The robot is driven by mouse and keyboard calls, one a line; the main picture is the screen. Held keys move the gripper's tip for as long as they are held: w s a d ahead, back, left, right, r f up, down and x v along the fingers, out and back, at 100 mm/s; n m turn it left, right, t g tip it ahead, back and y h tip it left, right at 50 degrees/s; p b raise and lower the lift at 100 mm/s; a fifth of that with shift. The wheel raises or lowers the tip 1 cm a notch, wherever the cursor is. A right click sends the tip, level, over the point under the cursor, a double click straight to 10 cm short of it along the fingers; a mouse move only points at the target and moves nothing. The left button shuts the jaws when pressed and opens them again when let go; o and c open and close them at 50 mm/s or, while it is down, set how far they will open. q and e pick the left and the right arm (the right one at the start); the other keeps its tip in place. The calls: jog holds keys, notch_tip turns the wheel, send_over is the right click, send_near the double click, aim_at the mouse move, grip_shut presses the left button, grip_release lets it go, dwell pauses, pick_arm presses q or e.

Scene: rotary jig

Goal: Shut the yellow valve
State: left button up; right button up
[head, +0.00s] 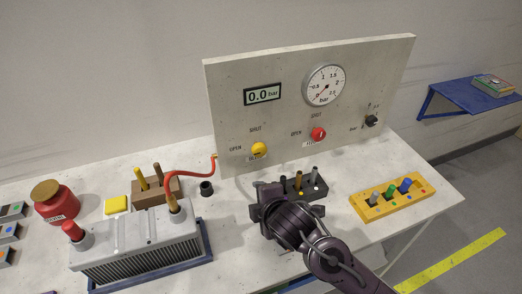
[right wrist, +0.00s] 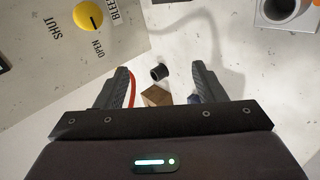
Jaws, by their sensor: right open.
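The yellow valve (head: 258,149) is a round knob low on the left of the upright panel. Printed words SHUT and OPEN stand around it. The yellow valve also shows at the top left of the right wrist view (right wrist: 88,17), where its dark mark appears to point towards OPEN. My right gripper (right wrist: 160,72) is open, with nothing between its fingers. It is apart from the valve, which lies off to the left of its fingers in the wrist view. In the head view its fingertips are hidden behind my own wrist. My left gripper is out of view.
A red knob (head: 318,134), a round gauge (head: 324,86) and a display reading 0.0 bar (head: 262,95) share the panel. An orange hose (head: 190,171) runs to the panel's left edge. A yellow tray (head: 366,213) with pegs stands right; a finned grey box (head: 135,245) stands left.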

jog(key=w+a+r+n+t, duration=0.2)
jog(key=w+n, duration=0.2)
jog(key=n, duration=0.4)
jog(key=n+t, duration=0.1)
jog(key=n, duration=1)
send_near(261, 150)
jog(key=w+f, duration=0.1)
jog(key=w, duration=0.1)
jog(key=shift+y, duration=0.4)
jog(key=shift+p+x, duration=1.05)
jog(key=shift+x, duration=2.65)
jog(key=shift+a+f, duration=0.1)
jog(key=c, duration=1)
jog(key=shift+o, duration=0.2)
